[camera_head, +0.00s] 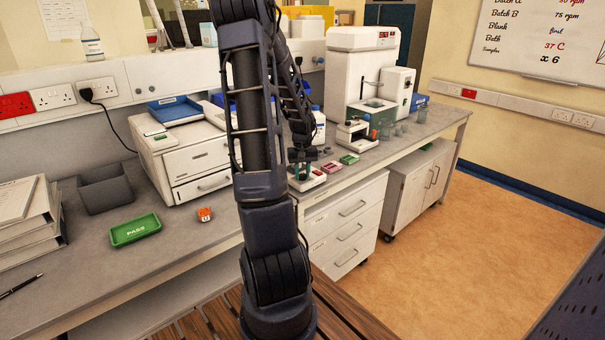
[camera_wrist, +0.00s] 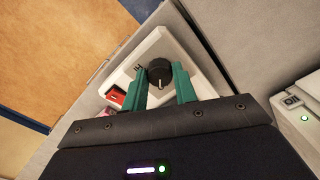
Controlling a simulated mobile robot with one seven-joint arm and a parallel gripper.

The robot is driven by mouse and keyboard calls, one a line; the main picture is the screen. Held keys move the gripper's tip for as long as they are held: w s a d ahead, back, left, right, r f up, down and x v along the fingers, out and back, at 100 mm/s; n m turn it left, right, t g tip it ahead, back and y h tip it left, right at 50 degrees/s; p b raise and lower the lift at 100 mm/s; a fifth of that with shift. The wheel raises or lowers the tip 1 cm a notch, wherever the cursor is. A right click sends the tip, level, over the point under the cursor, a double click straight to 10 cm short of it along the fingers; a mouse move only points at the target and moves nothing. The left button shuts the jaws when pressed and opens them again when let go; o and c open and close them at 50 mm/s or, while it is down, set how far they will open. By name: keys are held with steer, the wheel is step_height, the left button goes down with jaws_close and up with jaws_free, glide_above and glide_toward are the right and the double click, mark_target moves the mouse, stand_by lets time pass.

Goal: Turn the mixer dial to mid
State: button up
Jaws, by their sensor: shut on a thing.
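The mixer dial (camera_wrist: 159,72) is a round black knob on a small white mixer base (camera_wrist: 158,45) in the wrist view. My gripper (camera_wrist: 161,76) has its two teal fingers on either side of the knob and is shut on it. A light mark shows on the knob's side toward my gripper. In the head view my gripper (camera_head: 302,170) reaches down to the white base (camera_head: 308,184) at the bench's front edge, and the dial is hidden there.
A red tray (camera_head: 331,167) and a green tray (camera_head: 349,159) lie just right of the base. A large white machine (camera_head: 352,70) stands behind. A white drawer unit (camera_head: 190,160), an orange block (camera_head: 205,214) and a green PASS tray (camera_head: 135,230) are to the left.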

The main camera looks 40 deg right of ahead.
mark_target(302, 175)
steer(key=m, duration=0.8)
steer(key=shift+m, duration=0.4)
stand_by(0.4)
steer(key=o, duration=1)
step_height(302, 175, up, 11)
steer(key=shift+f, duration=0.1)
stand_by(0.3)
